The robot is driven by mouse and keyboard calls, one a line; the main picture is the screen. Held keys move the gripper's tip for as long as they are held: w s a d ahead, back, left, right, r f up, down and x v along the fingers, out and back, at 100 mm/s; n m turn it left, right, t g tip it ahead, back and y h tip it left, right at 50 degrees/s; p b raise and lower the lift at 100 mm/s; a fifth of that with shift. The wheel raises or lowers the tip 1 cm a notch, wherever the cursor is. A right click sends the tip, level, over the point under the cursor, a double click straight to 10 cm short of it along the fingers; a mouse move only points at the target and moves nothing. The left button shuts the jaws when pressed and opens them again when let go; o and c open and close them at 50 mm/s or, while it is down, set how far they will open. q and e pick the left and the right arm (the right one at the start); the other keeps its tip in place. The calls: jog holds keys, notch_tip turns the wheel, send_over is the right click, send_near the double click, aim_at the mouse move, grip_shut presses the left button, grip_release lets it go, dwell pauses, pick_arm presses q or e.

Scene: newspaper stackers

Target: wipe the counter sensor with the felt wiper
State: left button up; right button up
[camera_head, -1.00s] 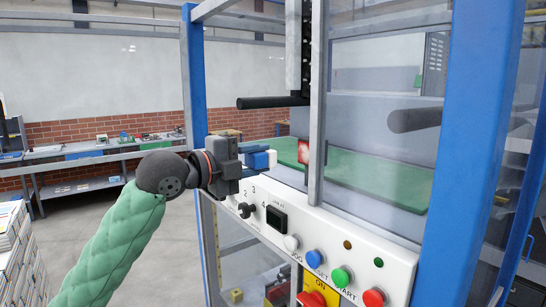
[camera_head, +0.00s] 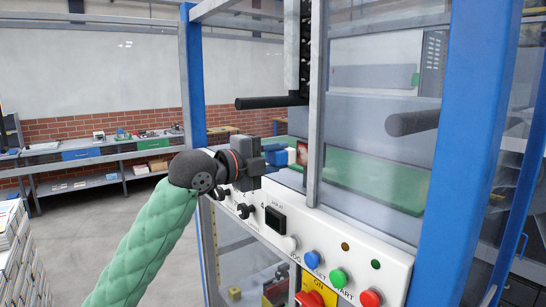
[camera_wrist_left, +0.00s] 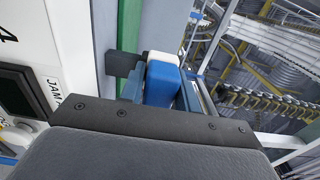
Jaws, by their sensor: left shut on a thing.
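The felt wiper (camera_head: 279,154) is a blue block with a white pad on its far end. My left gripper (camera_head: 274,157) is shut on the blue block, with the white pad pointing right. What looks like the counter sensor, a small reddish face (camera_head: 302,153), stands just right of the pad, beside the grey upright. The pad is at or very near it; I cannot tell if they touch. In the left wrist view the wiper (camera_wrist_left: 160,84) sits between the fingers, white pad outermost. The sensor face is not clear there. My right gripper is not in view.
A white control panel (camera_head: 350,258) with knobs and coloured buttons lies just below my left gripper. A grey upright (camera_head: 317,110), a black horizontal bar (camera_head: 270,102) and a blue post (camera_head: 470,150) frame the green bed (camera_head: 370,182).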

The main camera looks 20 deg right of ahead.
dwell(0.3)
pick_arm(q)
jog(key=shift+d, duration=0.1)
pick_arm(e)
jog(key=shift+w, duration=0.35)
pick_arm(q)
jog(key=shift+w+d, duration=0.2)
jog(key=shift+d, duration=0.3)
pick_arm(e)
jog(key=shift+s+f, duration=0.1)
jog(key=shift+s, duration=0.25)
pick_arm(q)
jog(key=shift+w+d, duration=0.15)
jog(key=shift+d, duration=0.2)
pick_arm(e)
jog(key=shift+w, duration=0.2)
